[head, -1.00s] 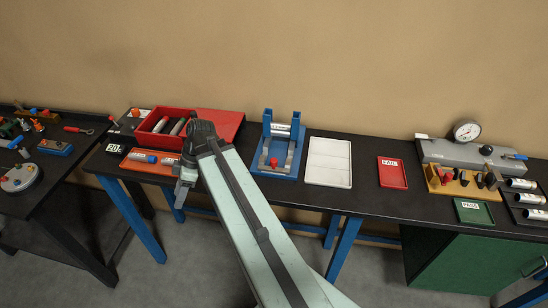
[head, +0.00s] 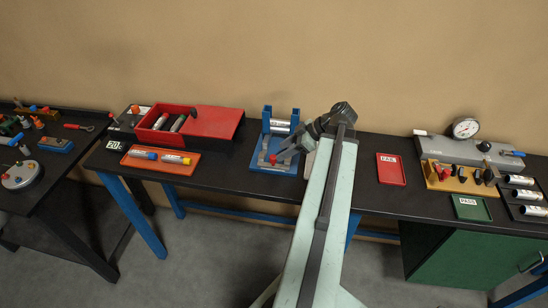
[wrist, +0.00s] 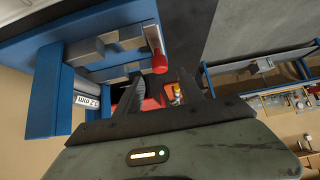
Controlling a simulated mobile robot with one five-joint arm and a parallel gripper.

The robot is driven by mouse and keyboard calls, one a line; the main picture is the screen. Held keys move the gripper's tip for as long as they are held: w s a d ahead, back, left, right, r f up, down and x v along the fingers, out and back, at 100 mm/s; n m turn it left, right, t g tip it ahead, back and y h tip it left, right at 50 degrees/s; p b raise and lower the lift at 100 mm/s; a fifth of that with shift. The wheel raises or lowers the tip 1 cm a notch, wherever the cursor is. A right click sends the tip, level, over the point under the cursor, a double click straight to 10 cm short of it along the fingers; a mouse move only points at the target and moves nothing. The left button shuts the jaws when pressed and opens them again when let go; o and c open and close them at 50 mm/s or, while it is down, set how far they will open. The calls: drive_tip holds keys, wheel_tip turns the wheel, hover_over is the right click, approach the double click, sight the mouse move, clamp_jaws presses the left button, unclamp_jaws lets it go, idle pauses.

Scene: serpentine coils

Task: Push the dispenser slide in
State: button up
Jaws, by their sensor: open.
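The dispenser (head: 256,160) is a blue base with two blue posts, standing near the back of the black bench. A silver cylinder (head: 280,126) lies between its posts. Its slide ends in a red knob (head: 273,160) at the front; the knob also shows in the wrist view (wrist: 160,64). My gripper (head: 284,150) reaches in from the right, beside the knob, and hides part of the dispenser. In the wrist view my gripper (wrist: 160,82) is open and empty, with the knob just beyond the gap between the fingertips. I cannot tell whether anything touches.
A red lidded bin (head: 210,122) and an orange tray (head: 137,163) with two tubes are left of the dispenser. A red tray (head: 391,168) and a gauge block (head: 440,150) are to the right. My arm covers most of the white tray.

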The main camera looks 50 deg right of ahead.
sight(273, 156)
drive_tip(key=b+x, duration=0.3)
drive_tip(key=x, duration=0.2)
drive_tip(key=shift+f, duration=0.35)
drive_tip(key=shift+w+a+f, duration=0.15)
drive_tip(key=shift+w+a, duration=0.05)
drive_tip(key=shift+w, duration=0.15)
drive_tip(key=shift+c, duration=0.4)
clamp_jaws()
